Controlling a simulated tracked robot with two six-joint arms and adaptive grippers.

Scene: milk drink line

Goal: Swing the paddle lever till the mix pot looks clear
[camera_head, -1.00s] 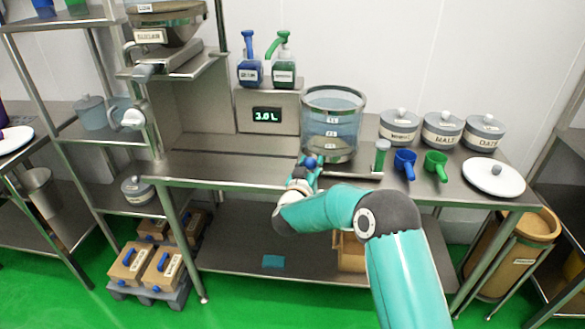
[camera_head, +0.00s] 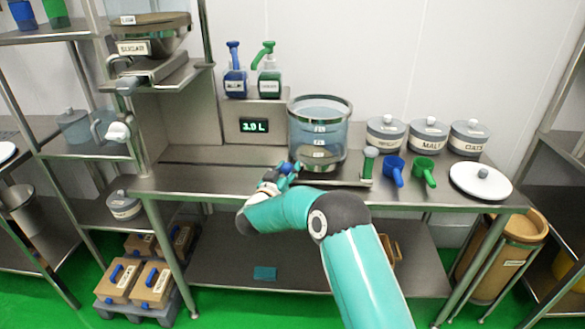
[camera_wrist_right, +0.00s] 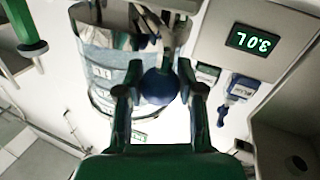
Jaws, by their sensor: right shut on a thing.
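The mix pot (camera_head: 319,128) is a clear, steel-rimmed vessel on the bench, with white level marks down its front and a pale blue-grey look inside. It also shows in the right wrist view (camera_wrist_right: 103,75); I cannot tell how clear its contents are. The paddle lever's round blue knob (camera_wrist_right: 160,86) sits between the fingers of my right gripper (camera_wrist_right: 160,92), which is shut on it. In the head view my right gripper (camera_head: 287,169) is at the pot's lower front left, with the lever mostly hidden. My left gripper is not in view.
A display (camera_head: 254,125) reading 3.0 L stands left of the pot, below blue (camera_head: 235,82) and green (camera_head: 269,82) pump bottles. A green-topped handle (camera_head: 369,163), blue scoop (camera_head: 394,170) and green scoop (camera_head: 425,170) are on the right. Bench left of the gripper is clear.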

